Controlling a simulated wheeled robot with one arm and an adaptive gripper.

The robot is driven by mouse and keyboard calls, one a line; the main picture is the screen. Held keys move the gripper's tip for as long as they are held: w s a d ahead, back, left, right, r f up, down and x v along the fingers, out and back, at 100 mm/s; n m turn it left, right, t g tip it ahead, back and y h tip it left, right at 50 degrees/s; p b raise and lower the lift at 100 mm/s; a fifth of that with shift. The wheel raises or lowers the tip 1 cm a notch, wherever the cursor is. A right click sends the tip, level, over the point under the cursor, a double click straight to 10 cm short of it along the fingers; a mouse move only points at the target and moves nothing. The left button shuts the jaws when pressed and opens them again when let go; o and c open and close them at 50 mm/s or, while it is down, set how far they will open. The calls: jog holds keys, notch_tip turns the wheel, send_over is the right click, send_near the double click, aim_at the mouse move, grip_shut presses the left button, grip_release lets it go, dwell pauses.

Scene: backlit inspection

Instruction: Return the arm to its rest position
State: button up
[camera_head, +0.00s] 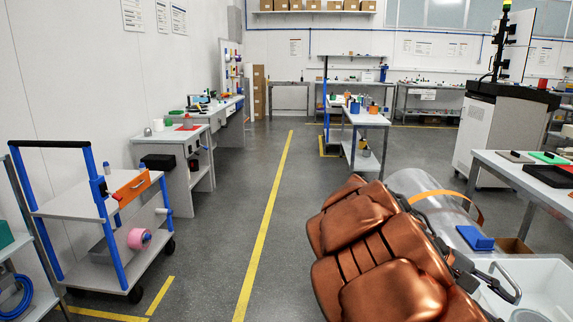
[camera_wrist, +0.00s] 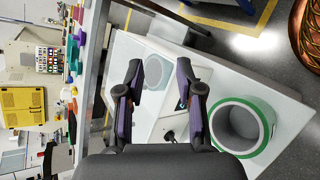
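My gripper (camera_wrist: 159,82) shows in the wrist view with its two dark, purple-padded fingers apart. Nothing is held between them. Behind the gap lie a white surface (camera_wrist: 118,58) and a pale round shape on it. A hollow cylinder with a green rim (camera_wrist: 222,104) stands just right of the right finger, apart from it. The gripper itself does not show in the head view, so its height and reach there cannot be told.
In the head view, a white bin (camera_head: 547,277) and a blue block (camera_head: 474,238) are at the lower right. A grey cart (camera_head: 80,205) stands left, a workbench (camera_head: 540,185) right. The floor (camera_head: 225,225) between the cart and the yellow line is clear.

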jog(key=s+a+r+t+y+p, duration=0.1)
jog(key=s+a+r+y+p, duration=0.1)
jog(key=s+a+p, duration=0.3)
jog(key=s+a+r+m+t+y+p, duration=0.1)
jog(key=s+a+r+y+p, duration=0.1)
jog(key=s+a+y+p, duration=0.3)
jog(key=s+a+r+t+y+p, duration=0.1)
jog(key=s+a+r+y+p, duration=0.2)
jog(key=s+a+p, duration=0.3)
jog(key=s+a+y, duration=0.1)
jog(key=s+a, duration=0.1)
jog(key=s, duration=0.1)
jog(key=shift+s+a, duration=0.3)
